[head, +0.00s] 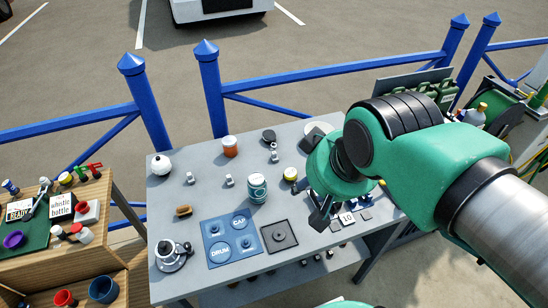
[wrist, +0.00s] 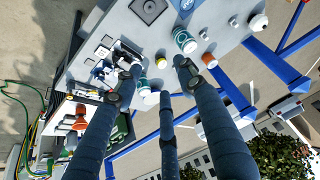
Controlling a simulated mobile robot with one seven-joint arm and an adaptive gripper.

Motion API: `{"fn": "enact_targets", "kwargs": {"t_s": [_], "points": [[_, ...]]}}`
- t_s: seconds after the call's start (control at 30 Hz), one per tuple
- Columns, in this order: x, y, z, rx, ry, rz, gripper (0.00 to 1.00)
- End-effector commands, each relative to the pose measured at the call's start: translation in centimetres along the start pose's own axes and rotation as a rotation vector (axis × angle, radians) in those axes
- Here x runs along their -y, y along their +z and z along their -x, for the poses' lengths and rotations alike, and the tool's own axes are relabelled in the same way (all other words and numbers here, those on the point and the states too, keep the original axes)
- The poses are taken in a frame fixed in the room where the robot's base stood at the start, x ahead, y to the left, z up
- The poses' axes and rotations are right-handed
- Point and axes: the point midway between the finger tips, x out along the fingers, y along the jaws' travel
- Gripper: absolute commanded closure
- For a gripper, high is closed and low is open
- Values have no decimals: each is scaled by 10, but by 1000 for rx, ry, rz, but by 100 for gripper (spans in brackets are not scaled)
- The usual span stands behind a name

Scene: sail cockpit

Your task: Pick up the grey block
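Several small grey fittings stand on the grey table: one in the head view left of the middle (head: 190,178), one beside it (head: 229,180) and one at the back (head: 274,155). They are too small for me to tell which is the grey block. My gripper (head: 322,212) hangs over the right part of the table in the head view, to the right of these fittings. In the wrist view its three dark fingers (wrist: 158,82) are spread apart, with nothing held between them. My arm hides part of the table's right side.
A white-and-teal jar (head: 257,188), an orange jar (head: 230,146), a white ball (head: 161,164) and a yellow-topped tin (head: 291,174) stand on the table. A blue DRUM/CAP mat (head: 231,257) and black square plate (head: 279,247) lie in front. A blue railing (head: 210,90) runs behind.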

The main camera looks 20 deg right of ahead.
Motion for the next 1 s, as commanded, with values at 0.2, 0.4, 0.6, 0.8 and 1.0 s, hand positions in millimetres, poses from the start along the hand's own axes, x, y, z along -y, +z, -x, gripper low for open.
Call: {"fn": "enact_targets", "kwargs": {"t_s": [0.2, 0.4, 0.6, 0.8, 1.0], "points": [[0, 0, 0, 0, 0, 0, 60], [0, 0, 0, 0, 0, 0, 59], [0, -3, 0, 3, -1, 1, 59], [4, -20, -3, 26, -5, 5, 59], [10, -57, -13, 74, -13, 13, 59]]}}
